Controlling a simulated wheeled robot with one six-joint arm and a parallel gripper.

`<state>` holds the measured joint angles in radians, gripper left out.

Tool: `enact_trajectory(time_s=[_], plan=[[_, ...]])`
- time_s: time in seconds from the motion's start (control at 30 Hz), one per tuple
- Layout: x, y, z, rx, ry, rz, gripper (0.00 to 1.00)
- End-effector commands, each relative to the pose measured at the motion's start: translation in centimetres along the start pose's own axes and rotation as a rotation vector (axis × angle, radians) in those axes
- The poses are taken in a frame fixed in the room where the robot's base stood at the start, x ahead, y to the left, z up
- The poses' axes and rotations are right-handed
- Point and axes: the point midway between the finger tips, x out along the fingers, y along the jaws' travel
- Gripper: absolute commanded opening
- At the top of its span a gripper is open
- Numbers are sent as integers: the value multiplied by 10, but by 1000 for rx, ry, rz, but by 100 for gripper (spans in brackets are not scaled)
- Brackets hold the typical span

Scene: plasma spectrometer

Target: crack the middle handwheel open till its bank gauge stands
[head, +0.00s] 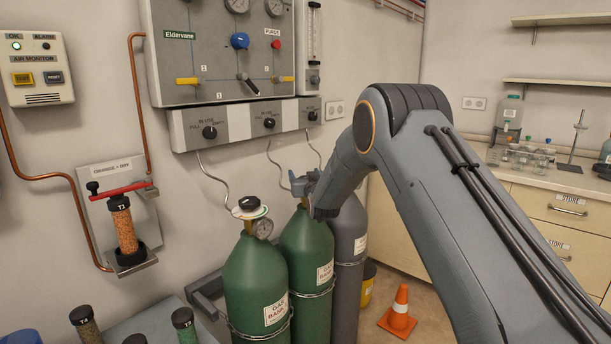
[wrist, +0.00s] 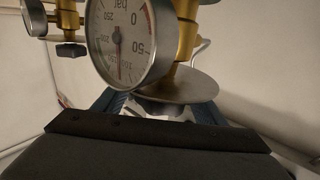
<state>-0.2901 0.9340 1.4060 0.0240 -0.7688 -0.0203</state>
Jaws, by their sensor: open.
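The middle handwheel (wrist: 186,85) is a grey disc on a brass valve stem in the wrist view.
A green cylinder (head: 253,275) with its own handwheel (head: 249,209) and gauge (head: 263,228) stands close left; a grey cylinder (head: 348,250) stands right. The gas panel (head: 215,90) is on the wall above. An orange cone (head: 399,310) is on the floor.

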Motion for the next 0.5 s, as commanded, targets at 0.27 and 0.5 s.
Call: enact_trajectory(time_s=[0.27,0.5], plan=[[0,0,0,0,0,0,59],[0,0,0,0,0,0,23]])
